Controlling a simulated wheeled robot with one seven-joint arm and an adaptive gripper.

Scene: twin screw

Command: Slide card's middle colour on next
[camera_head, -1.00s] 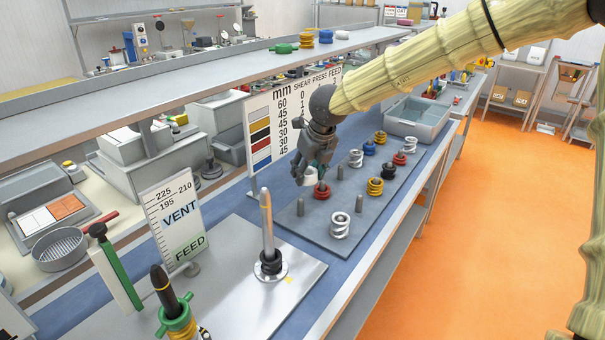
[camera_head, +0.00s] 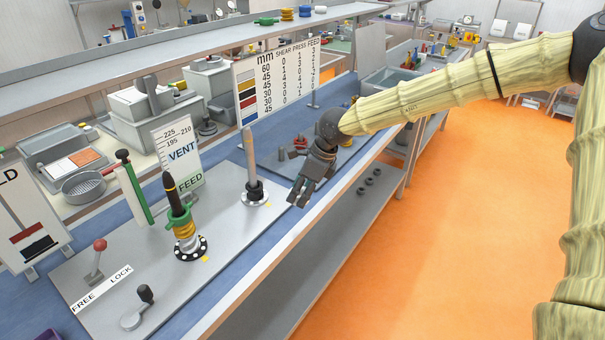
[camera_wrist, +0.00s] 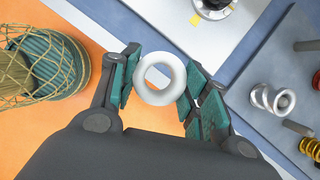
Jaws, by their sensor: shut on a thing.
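My gripper (camera_head: 304,192) is shut on a white ring (camera_wrist: 146,80), held between the fingertips in the wrist view. In the head view the hand hides the ring. A grey shaft (camera_head: 250,150) stands right of the gauge card with a black element (camera_head: 255,188) at its flanged foot. My gripper is right of this shaft, above the plate's right edge. A second, dark-tipped shaft (camera_head: 170,186) carries a green collar (camera_head: 179,218) over yellow coils (camera_head: 184,230). A card (camera_head: 20,205) ending in "LD", partly cut off at left, shows red and black bands.
A chart (camera_head: 275,85) with colour swatches stands behind. A rack in the wrist view holds a white coil (camera_wrist: 272,100) and a yellow one (camera_wrist: 310,148). A red-knobbed lever (camera_head: 97,255) and black-knobbed lever (camera_head: 140,305) sit on the front plate.

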